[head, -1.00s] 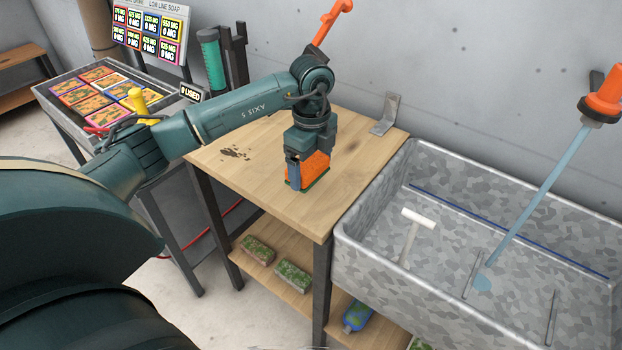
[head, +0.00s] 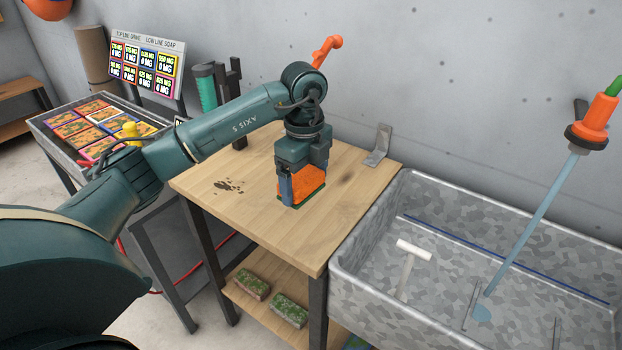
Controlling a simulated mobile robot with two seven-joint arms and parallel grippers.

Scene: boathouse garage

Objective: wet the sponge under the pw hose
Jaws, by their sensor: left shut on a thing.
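The sponge (head: 309,186) is an orange block with a green bottom layer. It is at the wooden table (head: 240,215), and I cannot tell whether it touches the top. My left gripper (head: 303,182) is shut on it from above, with a finger at its left side. The hose (head: 597,115) has an orange nozzle on the wall at the right. A pale blue stream of water (head: 535,226) runs from it down into the grey metal basin (head: 434,179). My right gripper is not in view.
The basin stands against the table's right side and holds a white T-shaped piece (head: 412,252). A metal bracket (head: 377,146) stands at the table's back right. Mossy blocks (head: 288,309) lie on the lower shelf. A tray of colourful cards (head: 88,128) is at left.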

